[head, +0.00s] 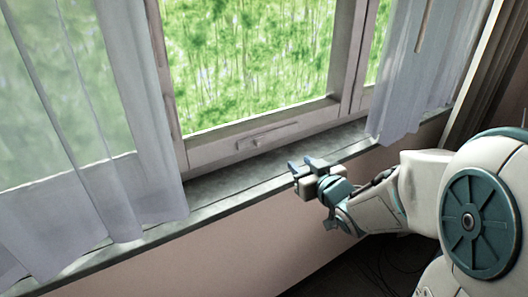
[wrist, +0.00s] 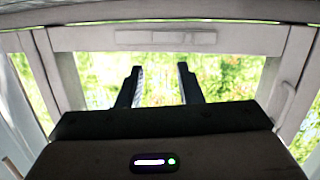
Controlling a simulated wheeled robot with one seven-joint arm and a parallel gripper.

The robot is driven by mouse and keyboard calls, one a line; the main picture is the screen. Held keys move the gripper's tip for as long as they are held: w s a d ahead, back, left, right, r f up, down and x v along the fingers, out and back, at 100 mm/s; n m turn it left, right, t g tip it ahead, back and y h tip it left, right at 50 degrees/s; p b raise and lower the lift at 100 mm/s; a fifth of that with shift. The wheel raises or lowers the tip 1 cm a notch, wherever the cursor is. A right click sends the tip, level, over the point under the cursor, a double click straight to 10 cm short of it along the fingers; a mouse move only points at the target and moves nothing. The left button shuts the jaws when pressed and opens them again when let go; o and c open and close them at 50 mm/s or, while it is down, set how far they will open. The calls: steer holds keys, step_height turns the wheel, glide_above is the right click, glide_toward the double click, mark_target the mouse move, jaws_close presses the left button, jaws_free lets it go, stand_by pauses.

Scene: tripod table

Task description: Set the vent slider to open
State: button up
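The vent slider (head: 267,136) is a pale grey strip with a small raised tab, set in the bottom rail of the window frame. In the wrist view, where the sill is at the top, the slider (wrist: 165,37) shows as a long low strip on the rail. I cannot tell its setting from its look. My gripper (head: 303,164) is in front of the sill, below and to the right of the slider, and apart from it. In the wrist view its two dark fingers (wrist: 162,82) are spread with nothing between them.
A stone sill (head: 230,183) runs under the window. Sheer curtains hang at the left (head: 85,130) and right (head: 412,75), with their hems over the sill. A window handle (wrist: 282,103) shows in the wrist view. The space in front of the slider is clear.

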mark_target(259, 145)
steer(key=w+a+y+b, duration=0.1)
steer(key=w+a, duration=0.2)
steer(key=w+a+f+y+b, duration=0.1)
steer(key=w+a, duration=0.3)
steer(key=w+a+f+n+y+b, duration=0.1)
steer(key=w+a, duration=0.2)
steer(key=w, duration=0.1)
steer(key=shift+a, duration=0.3)
jaws_close()
